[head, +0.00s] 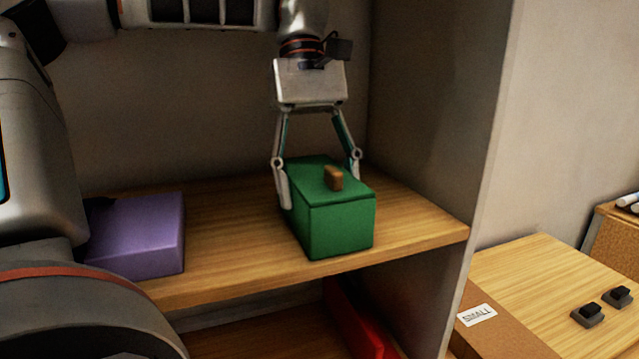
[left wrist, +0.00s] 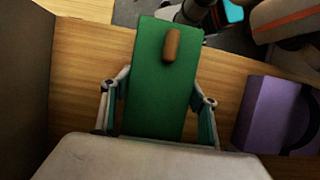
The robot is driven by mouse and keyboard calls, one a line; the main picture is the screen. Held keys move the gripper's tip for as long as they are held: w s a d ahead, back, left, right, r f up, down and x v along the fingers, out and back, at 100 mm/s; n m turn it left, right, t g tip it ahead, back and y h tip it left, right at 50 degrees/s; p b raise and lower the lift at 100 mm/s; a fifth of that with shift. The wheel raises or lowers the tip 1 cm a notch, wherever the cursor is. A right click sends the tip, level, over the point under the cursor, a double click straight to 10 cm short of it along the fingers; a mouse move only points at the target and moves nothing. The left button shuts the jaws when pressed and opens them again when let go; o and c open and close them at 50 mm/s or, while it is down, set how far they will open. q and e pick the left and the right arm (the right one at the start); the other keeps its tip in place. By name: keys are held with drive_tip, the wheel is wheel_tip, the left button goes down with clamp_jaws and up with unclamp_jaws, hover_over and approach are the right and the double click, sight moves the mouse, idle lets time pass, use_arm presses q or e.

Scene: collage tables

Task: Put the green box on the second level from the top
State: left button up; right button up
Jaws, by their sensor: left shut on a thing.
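The green box (head: 341,229) has a brown knob on its lid and sits on a wooden shelf board (head: 225,235), near the board's right end. My left gripper (head: 318,180) reaches down over it from above and is shut on its two sides. In the left wrist view the green box (left wrist: 160,75) lies between the two fingers (left wrist: 158,108), with its knob at the far end. The box looks level, with its base at or very near the board; exact contact is hard to tell. My right gripper is in neither view.
A purple box (head: 140,235) stands left on the same board, also seen in the left wrist view (left wrist: 275,115). A red object (head: 358,320) is on the level below. The side panel (head: 435,110) is close on the right. A table with a "SMALL" label (head: 477,315) stands beyond.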

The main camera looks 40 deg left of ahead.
use_arm(q)
drive_tip(key=shift+f, duration=0.1)
drive_tip(key=o, duration=1.1)
drive_tip(key=shift+o, duration=0.2)
drive_tip(key=v, duration=0.7)
drive_tip(key=shift+r, duration=0.35)
